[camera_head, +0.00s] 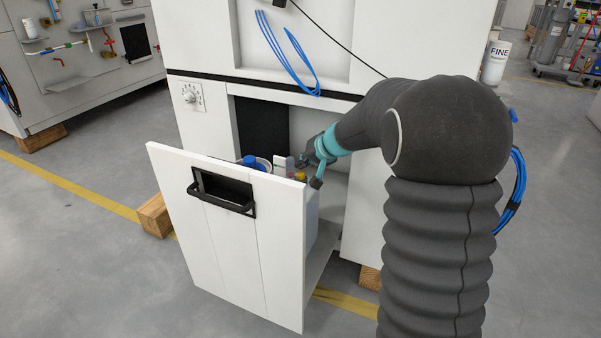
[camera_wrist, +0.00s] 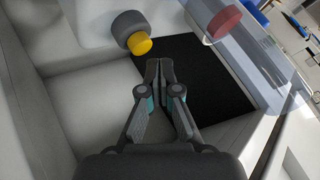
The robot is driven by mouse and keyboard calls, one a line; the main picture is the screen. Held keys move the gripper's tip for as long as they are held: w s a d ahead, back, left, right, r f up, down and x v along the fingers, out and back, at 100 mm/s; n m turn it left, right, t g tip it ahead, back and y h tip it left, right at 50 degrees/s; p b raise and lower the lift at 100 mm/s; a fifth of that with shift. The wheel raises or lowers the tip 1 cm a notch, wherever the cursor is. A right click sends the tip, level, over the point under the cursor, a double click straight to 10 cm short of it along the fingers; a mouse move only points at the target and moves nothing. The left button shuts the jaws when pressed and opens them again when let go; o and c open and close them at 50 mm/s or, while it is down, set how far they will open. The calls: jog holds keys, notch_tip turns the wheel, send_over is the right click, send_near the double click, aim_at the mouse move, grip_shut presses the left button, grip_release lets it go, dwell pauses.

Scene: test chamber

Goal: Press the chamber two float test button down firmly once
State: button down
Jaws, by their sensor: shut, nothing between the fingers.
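A round yellow button-like cap (camera_wrist: 140,45) sits on a dark grey cylindrical body (camera_wrist: 128,27) in the wrist view, just beyond and left of my fingertips. A yellow top also shows in the head view (camera_head: 300,176), inside the pulled-out drawer. No label can be read, so I cannot tell whether this is the chamber two float test button. My gripper (camera_wrist: 158,66) is shut and empty, its tips together, apart from the yellow cap in the picture. In the head view my gripper (camera_head: 316,170) is over the drawer, partly hidden by my arm.
The open drawer has a tall white front (camera_head: 225,235) with a black handle (camera_head: 222,192). A blue-capped container (camera_head: 250,161) stands inside. A red round cap (camera_wrist: 222,22) on a clear container is right of the yellow cap. A black panel (camera_wrist: 205,80) lies beyond the fingers.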

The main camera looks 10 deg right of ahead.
aim_at(303, 175)
jog(key=shift+r+p, duration=1.55)
jog(key=shift+r, duration=1)
